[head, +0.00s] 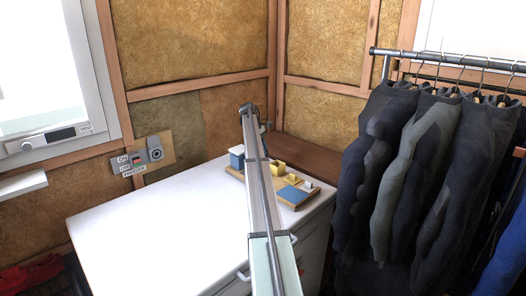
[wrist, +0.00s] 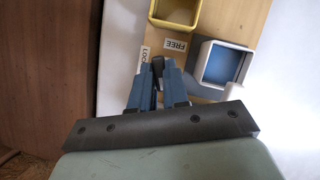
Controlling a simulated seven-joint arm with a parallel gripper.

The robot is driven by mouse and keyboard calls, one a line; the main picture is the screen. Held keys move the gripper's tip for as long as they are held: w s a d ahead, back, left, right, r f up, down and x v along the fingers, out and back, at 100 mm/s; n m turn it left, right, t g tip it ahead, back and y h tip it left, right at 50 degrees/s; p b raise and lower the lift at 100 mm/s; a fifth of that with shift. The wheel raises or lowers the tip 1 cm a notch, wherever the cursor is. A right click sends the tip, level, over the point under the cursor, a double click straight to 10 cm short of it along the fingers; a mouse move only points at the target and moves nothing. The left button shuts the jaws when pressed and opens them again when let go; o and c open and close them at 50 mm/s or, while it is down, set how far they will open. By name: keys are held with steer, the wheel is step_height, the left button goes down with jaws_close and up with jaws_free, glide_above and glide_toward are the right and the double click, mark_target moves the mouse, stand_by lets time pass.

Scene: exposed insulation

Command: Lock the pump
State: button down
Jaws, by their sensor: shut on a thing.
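The pump seems to be the blue box with a white rim (wrist: 222,66) on a wooden board in the wrist view. In the head view a blue box with a pale top (head: 237,158) stands at the board's left end. In the wrist view my gripper (wrist: 158,72) is shut beside the "FREE" label (wrist: 175,45) and the partly covered "LOCK" label (wrist: 144,58). A white lever (wrist: 206,90) runs from the box to the fingers, which appear closed on it; they hide its end.
The wooden board (head: 299,196) also carries yellow boxes (head: 278,168) and a blue square (head: 294,194). It sits at the right end of a white freezer top (head: 150,215), mostly clear to the left. Hanging jackets (head: 430,160) crowd the right side. A wall switch panel (head: 145,156) is at left.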

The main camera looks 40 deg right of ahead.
steer(key=shift+d+m+y, duration=0.1)
steer(key=shift+m+y, duration=0.8)
steer(key=shift+m, duration=1.3)
steer(key=shift+f, duration=0.1)
steer(key=c, duration=1.1)
jaws_free()
